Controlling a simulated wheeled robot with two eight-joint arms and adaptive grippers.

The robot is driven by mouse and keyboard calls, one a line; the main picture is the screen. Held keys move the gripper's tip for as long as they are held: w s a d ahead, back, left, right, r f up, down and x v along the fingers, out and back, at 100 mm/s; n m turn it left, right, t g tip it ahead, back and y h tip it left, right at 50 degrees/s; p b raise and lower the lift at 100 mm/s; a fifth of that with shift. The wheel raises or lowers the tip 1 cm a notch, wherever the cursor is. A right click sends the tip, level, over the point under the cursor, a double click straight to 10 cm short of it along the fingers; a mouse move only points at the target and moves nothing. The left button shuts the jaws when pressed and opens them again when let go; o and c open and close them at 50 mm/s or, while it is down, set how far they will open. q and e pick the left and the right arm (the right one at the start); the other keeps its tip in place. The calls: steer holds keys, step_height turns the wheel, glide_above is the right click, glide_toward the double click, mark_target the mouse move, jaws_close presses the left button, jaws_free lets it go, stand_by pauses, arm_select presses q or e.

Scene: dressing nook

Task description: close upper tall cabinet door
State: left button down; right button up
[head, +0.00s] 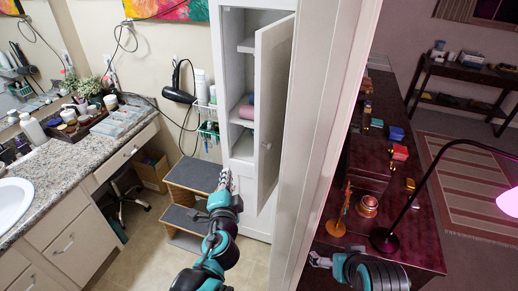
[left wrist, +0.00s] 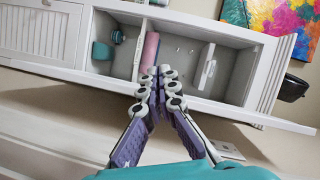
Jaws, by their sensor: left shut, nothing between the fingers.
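The tall white cabinet (head: 232,80) stands in the middle of the head view. Its upper door (head: 270,115) is open and swung out to the right, with a small handle on its face. The cabinet also shows turned sideways in the left wrist view (left wrist: 110,15). My left gripper (head: 224,178) is shut and empty, in front of the cabinet, low and left of the open door and apart from it. Its fingertips (left wrist: 160,72) meet in front of the open shelves. My right gripper (head: 318,260) is at the lower right, beyond the pale wall edge; its fingers are too small to judge.
A grey-topped step stool (head: 190,180) stands left of my left gripper. A granite vanity counter (head: 50,165) fills the left side. A pale wall edge (head: 325,120) rises right of the door. A dark red table (head: 410,215) with a lamp lies beyond. Shelves hold a pink roll (left wrist: 149,52).

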arm_select(q)
steer(key=w+d+m+t+h, duration=0.1)
steer(key=d+m+h, duration=0.4)
steer(key=d+m, duration=0.3)
glide_toward(265, 155)
steer(key=w+r, duration=0.1)
steer(key=w+d+r, duration=0.1)
steer(key=w, duration=0.1)
steer(key=w+d+r, duration=0.1)
steer(key=w+r, duration=0.1)
steer(key=shift+b, duration=0.3)
